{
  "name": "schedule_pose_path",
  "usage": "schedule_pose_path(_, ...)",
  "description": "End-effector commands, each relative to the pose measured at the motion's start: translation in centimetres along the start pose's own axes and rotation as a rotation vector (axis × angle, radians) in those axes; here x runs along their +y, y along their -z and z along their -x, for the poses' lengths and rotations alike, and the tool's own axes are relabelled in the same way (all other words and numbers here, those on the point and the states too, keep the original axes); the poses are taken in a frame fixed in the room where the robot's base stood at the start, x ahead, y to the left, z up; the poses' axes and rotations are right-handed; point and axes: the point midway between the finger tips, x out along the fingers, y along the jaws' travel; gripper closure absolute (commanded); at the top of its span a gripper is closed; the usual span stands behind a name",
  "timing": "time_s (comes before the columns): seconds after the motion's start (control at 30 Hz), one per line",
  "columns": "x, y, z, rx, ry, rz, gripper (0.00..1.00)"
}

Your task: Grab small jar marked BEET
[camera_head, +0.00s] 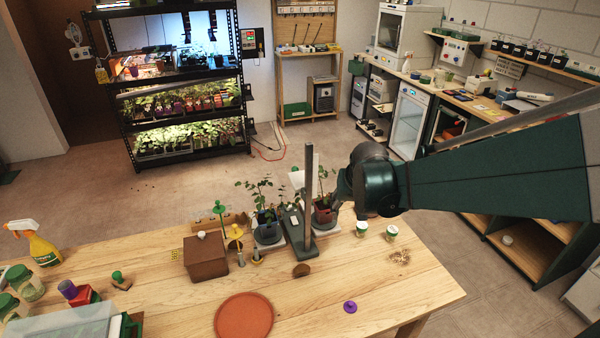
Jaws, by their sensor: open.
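Two small jars with green lids and pale sides stand upright near the far right edge of the wooden table. One small jar (361,230) is on the left and the other small jar (392,233) is just to its right. Their labels are too small to read, so I cannot tell which is marked BEET. My gripper (358,208) is above and beside the left jar, partly hidden by my own dark arm. It is open, and I see nothing held in it. Its fingertips are hard to make out.
A dark upright stand (308,200) and potted plants (267,215) are left of the jars. A purple knob-like object (350,307), an orange round plate (243,316) and a brown box (206,257) are on the table (415,290). Bare wood lies in front of the jars.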

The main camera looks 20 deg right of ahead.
Motion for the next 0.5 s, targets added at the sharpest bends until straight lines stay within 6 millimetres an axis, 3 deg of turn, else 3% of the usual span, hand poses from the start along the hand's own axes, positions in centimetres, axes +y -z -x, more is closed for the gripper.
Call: schedule_pose_path(0.5, 5.2, 2.4, -9.5, -0.045, -0.049, -0.096, 0.55)
